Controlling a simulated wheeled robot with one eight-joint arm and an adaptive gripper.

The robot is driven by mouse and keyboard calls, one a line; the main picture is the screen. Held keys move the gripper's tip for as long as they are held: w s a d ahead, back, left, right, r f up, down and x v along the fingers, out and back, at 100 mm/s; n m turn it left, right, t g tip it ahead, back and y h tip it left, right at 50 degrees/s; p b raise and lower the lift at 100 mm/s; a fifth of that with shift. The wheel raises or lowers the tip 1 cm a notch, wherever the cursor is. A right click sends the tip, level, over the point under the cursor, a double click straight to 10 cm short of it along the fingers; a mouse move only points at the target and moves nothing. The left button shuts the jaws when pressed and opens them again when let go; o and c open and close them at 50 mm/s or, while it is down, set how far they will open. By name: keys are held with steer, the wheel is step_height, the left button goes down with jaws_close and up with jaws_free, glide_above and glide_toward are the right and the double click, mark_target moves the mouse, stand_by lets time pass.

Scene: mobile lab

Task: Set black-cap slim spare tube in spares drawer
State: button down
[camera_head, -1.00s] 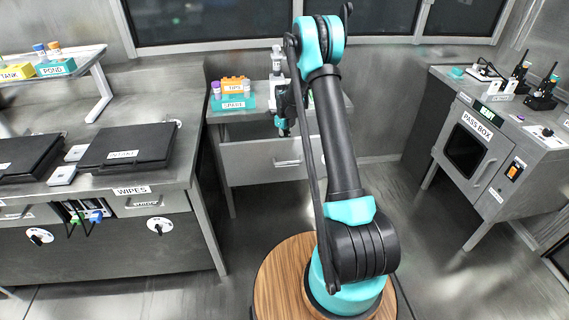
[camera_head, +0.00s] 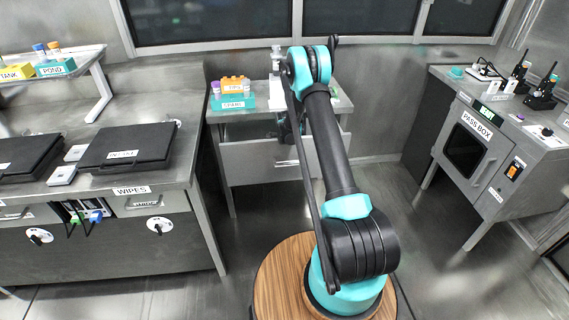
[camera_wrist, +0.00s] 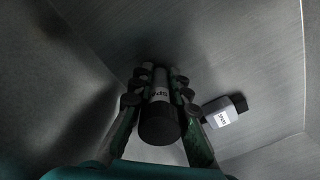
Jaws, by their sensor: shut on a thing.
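In the wrist view the tube sits between the two fingers, cap toward the camera. The grey walls and floor of the open spares drawer (camera_wrist: 245,60) surround it; whether the tube touches the floor I cannot tell. In the head view the drawer front (camera_head: 250,158) is pulled out below the small bench, and my gripper (camera_head: 288,130) is at the drawer, partly hidden by my arm.
Another tube (camera_wrist: 223,112) with a white label and a dark end lies on the drawer floor, right of my gripper. On the bench above stand a teal rack (camera_head: 233,102) and an orange rack (camera_head: 236,86). The pass box (camera_head: 475,150) is at the right.

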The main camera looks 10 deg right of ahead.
steer(key=shift+f, duration=0.1)
steer(key=c, duration=1.5)
jaws_free()
steer(key=shift+o, duration=0.2)
step_height(320, 180, up, 12)
steer(key=shift+r, duration=0.1)
